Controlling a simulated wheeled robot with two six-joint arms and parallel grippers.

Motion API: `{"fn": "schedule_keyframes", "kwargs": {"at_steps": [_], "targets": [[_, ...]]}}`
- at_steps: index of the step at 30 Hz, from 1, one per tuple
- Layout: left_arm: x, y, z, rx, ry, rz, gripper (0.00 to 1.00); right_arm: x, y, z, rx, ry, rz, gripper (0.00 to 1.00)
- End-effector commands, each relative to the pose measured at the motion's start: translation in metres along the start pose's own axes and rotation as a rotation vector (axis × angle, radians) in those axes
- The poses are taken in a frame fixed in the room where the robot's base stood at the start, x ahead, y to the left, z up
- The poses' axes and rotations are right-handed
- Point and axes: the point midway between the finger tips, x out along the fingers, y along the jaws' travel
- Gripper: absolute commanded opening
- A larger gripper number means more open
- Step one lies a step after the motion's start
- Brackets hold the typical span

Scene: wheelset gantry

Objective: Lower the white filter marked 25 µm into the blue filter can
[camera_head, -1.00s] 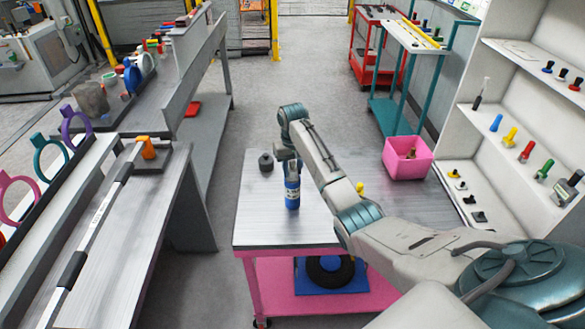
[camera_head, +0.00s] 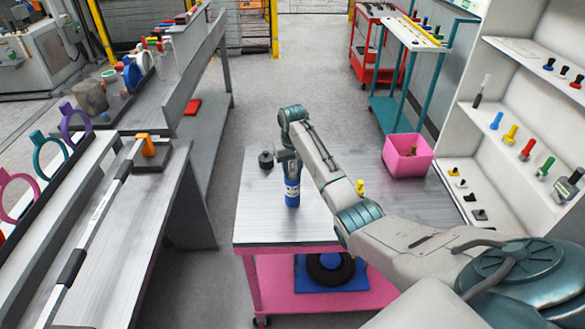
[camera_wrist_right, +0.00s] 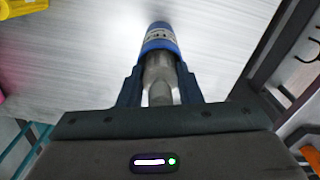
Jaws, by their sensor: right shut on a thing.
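The blue filter can (camera_head: 292,196) stands upright on the cart table, with a pale label band around it. My right gripper (camera_head: 291,174) is directly above the can, pointing down. In the right wrist view my gripper (camera_wrist_right: 160,92) is shut on a greyish cylinder (camera_wrist_right: 160,72), which appears to be the filter. Its far end meets the blue rim of the can (camera_wrist_right: 158,45). The 25 µm marking cannot be read, and how deep the filter sits in the can is hidden. My left gripper is not in view.
A dark round cap-like part (camera_head: 266,160) stands just left of the can. A pink bin (camera_head: 408,157) is at the table's back right. A small yellow part (camera_head: 360,187) stands behind my right arm. The table front is clear.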

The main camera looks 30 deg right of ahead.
Motion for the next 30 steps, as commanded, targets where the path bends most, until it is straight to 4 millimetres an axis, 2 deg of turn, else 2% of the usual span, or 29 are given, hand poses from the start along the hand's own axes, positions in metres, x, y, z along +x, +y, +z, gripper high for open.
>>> {"fn": "schedule_keyframes", "kwargs": {"at_steps": [12, 13, 16, 17, 26, 30], "targets": [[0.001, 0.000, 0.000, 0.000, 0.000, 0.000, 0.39, 0.003, 0.000, 0.000, 0.000, 0.000, 0.000, 0.09], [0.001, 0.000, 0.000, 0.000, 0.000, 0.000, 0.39, 0.003, 0.000, 0.000, 0.000, 0.000, 0.000, 0.35], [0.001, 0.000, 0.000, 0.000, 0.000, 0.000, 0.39, 0.003, 0.000, 0.000, 0.000, 0.000, 0.000, 0.55], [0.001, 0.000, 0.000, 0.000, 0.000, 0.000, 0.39, 0.003, 0.000, 0.000, 0.000, 0.000, 0.000, 0.57], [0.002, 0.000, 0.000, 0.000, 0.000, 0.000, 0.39, 0.002, 0.000, 0.000, 0.000, 0.001, 0.000, 0.57], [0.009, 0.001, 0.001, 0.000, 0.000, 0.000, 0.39, -0.011, 0.000, -0.001, 0.000, 0.004, 0.000, 0.57]]}}
